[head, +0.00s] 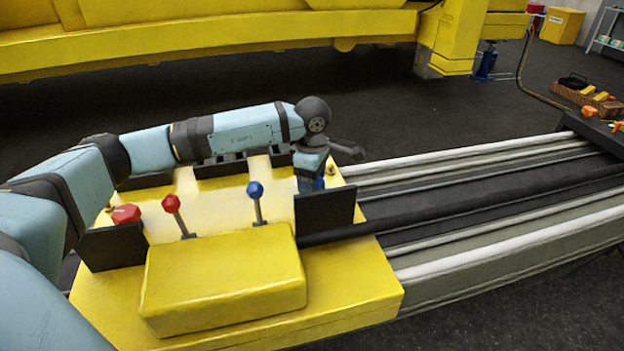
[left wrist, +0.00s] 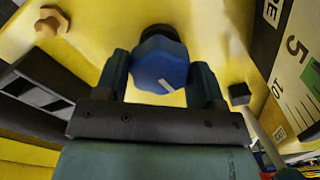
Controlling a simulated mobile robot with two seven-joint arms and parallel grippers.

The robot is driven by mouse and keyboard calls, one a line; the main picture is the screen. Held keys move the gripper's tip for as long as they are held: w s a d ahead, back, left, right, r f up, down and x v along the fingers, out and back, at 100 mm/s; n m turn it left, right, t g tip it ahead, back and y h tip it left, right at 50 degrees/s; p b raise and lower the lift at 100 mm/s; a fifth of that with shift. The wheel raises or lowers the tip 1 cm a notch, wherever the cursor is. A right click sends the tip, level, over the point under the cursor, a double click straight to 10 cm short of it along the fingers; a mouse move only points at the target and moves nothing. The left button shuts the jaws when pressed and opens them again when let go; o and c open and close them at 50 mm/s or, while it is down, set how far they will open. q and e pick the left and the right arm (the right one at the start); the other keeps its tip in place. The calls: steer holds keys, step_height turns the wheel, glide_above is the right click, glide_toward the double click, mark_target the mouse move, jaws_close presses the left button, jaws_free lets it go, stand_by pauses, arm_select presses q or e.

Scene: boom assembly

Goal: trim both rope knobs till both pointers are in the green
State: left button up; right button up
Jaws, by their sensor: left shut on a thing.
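The blue rope knob (left wrist: 160,65) sits between the two fingers of my left gripper (left wrist: 163,80), which is shut on it. A white mark on the knob points to the lower right in the wrist view. In the head view my left gripper (head: 314,182) reaches down at the console's right side, hiding most of the blue knob. The red rope knob (head: 126,213) is at the console's left, untouched. A gauge scale (left wrist: 296,70) with numbers and a green band shows partly in the wrist view; I cannot make out its pointer. My right gripper is out of view.
The yellow console (head: 345,275) carries a red lever (head: 176,212), a blue lever (head: 257,200) and black upright panels (head: 325,207) whose faces are turned away. Long rails (head: 470,205) run off to the right. A yellow boom (head: 200,30) spans the back.

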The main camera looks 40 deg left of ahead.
arm_select(q)
steer(key=o, duration=0.9)
step_height(320, 180, up, 14)
steer(key=shift+f, duration=0.1)
stand_by(0.4)
